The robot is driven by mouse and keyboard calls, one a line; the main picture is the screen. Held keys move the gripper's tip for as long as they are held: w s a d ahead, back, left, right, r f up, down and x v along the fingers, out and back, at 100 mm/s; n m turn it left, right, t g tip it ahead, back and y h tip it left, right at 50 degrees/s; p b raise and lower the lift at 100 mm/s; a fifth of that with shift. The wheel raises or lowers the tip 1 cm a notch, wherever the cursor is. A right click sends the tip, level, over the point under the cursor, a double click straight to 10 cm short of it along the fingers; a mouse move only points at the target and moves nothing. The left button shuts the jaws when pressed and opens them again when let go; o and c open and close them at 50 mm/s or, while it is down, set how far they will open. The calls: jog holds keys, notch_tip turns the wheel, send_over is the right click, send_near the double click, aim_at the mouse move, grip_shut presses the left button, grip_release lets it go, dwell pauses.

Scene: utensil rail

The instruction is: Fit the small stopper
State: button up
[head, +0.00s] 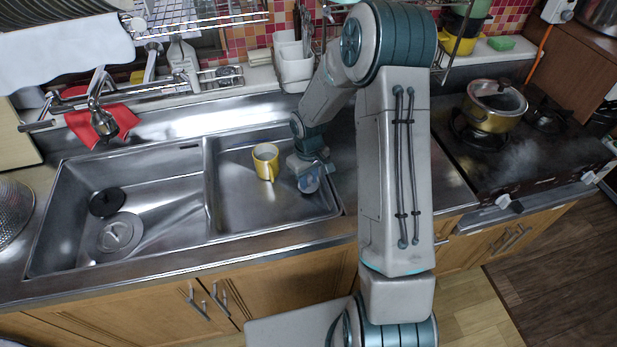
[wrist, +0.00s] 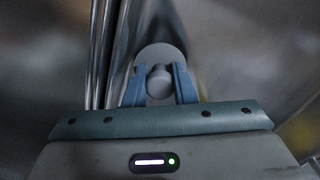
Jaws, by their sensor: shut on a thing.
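The small stopper is a grey round disc with a knob (wrist: 160,56) in the wrist view. My gripper (wrist: 159,84) is shut on its knob, with one blue finger on each side. In the head view my gripper (head: 308,170) is low over the right side of the shallow right basin (head: 235,215), with the stopper (head: 310,184) at its tip. I cannot tell whether the stopper touches the basin floor. Its underside and any drain hole beneath it are hidden.
A yellow mug (head: 265,161) stands in the right basin, just left of my gripper. The deeper left basin (head: 160,185) holds a black round piece (head: 107,202) and a grey round disc (head: 120,234). The faucet (head: 100,110) with a red cloth (head: 82,127) is behind.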

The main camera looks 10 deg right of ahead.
jog(key=shift+f+b, duration=0.45)
jog(key=shift+f, duration=0.1)
jog(key=o, duration=1)
jog(key=shift+o, duration=0.2)
jog(key=shift+r, duration=0.15)
jog(key=shift+w+r, duration=0.1)
jog(key=shift+r, duration=0.15)
notch_tip(320, 180, up, 13)
jog(key=shift+b, duration=0.3)
jog(key=shift+r, duration=0.1)
jog(key=s+r+m+t, duration=0.1)
jog(key=s+r, duration=0.4)
jog(key=s, duration=0.6)
jog(key=s+r+m+t, duration=0.2)
jog(key=s+r, duration=0.3)
jog(key=s, duration=0.7)
jog(key=shift+r+m, duration=0.35)
jog(key=shift+m, duration=0.55)
